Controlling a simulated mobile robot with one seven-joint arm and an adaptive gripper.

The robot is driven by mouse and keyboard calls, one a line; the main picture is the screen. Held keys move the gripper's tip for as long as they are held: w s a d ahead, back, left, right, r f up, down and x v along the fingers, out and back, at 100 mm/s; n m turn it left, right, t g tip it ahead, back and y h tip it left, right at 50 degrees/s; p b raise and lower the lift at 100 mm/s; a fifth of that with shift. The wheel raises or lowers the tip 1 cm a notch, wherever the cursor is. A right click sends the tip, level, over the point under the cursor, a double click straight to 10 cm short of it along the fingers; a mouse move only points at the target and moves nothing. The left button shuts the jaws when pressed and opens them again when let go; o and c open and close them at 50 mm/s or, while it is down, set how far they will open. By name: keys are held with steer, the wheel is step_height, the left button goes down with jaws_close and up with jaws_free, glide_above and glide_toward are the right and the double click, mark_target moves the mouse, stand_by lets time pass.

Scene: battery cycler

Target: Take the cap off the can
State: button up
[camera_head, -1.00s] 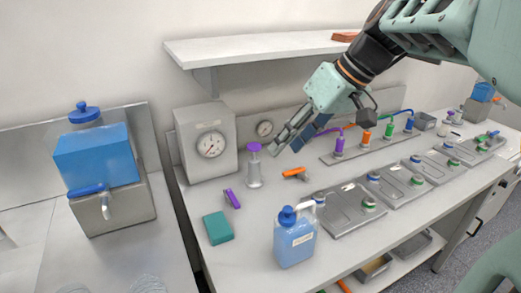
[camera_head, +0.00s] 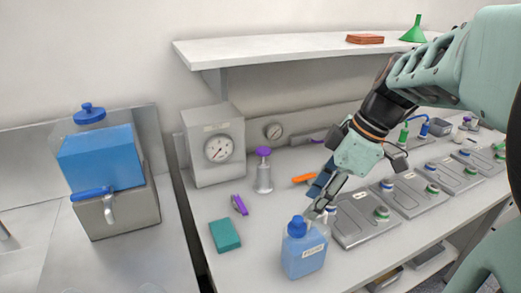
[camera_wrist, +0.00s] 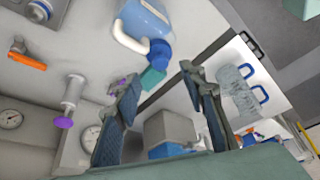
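The can is a light blue jerrycan (camera_head: 304,260) with a white handle and a label. It stands upright near the front edge of the bench. Its blue cap (camera_head: 297,227) is on its neck. The can also shows at the top of the wrist view (camera_wrist: 145,20), with the cap (camera_wrist: 160,53) just ahead of the fingertips. My gripper (camera_head: 318,211) is open and empty, just above and to the right of the cap in the head view. In the wrist view its two fingers (camera_wrist: 160,78) are apart with nothing between them. Contact with the can is not visible.
A teal box (camera_head: 225,235), a purple clip (camera_head: 239,205) and a purple-capped dispenser (camera_head: 264,175) stand left of the can. An orange tool (camera_head: 303,179) lies behind my gripper. Metal plates (camera_head: 363,218) line the right. A shelf (camera_head: 290,48) hangs above.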

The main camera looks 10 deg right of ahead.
mark_target(300, 219)
steer(key=b+x, duration=0.2)
steer(key=x, duration=0.4)
steer(key=shift+a+f, duration=0.1)
steer(key=shift+f, duration=0.05)
steer(key=c, duration=0.9)
